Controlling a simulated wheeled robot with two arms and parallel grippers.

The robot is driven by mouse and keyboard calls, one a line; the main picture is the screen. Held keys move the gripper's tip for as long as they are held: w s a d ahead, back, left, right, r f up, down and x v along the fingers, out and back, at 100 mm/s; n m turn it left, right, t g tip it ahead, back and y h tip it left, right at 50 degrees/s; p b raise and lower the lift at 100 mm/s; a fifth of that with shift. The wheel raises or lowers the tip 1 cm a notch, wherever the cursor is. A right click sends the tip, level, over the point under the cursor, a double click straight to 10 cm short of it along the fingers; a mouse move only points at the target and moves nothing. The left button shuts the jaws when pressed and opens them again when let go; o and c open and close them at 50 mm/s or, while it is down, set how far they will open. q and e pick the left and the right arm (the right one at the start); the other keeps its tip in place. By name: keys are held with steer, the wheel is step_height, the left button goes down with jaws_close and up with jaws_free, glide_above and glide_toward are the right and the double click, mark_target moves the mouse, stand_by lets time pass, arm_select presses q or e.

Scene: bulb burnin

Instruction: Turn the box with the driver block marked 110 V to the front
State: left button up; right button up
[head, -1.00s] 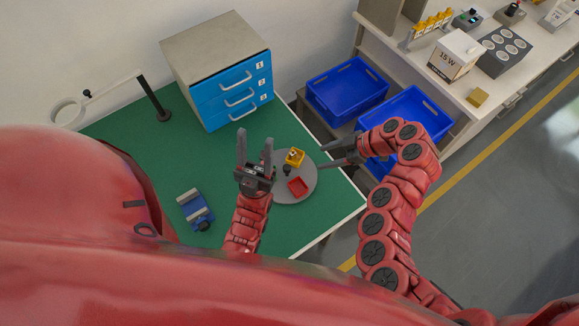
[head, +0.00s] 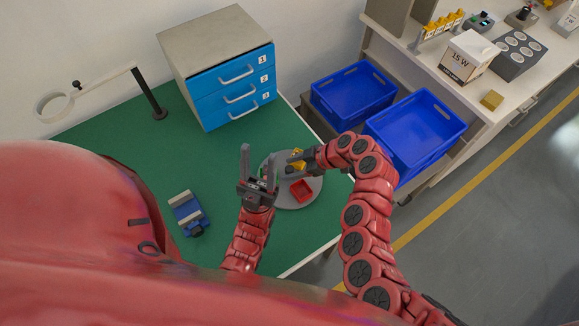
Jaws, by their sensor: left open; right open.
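A grey round turntable (head: 283,200) lies on the green table. A small open red box (head: 301,190) sits on its front right part. A yellow box (head: 296,166) sits behind it, partly hidden by my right gripper. No 110 V marking is readable, and I cannot tell which box holds that driver block. My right gripper (head: 293,160) is open at the yellow box, its fingers pointing left; contact cannot be made out. My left gripper (head: 257,162) is open and empty, fingers pointing up the picture, at the turntable's left edge.
A blue-fronted drawer cabinet (head: 215,45) stands behind the turntable. A blue clamp-like device (head: 189,213) and a magnifier on a stand (head: 152,100) are at left. Blue crates (head: 353,95) and a white bench (head: 480,105) are at right. The table's middle left is clear.

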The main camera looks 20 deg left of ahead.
steer(key=shift+a+f, duration=0.4)
steer(key=shift+f, duration=0.05)
jaws_close()
stand_by(1.3)
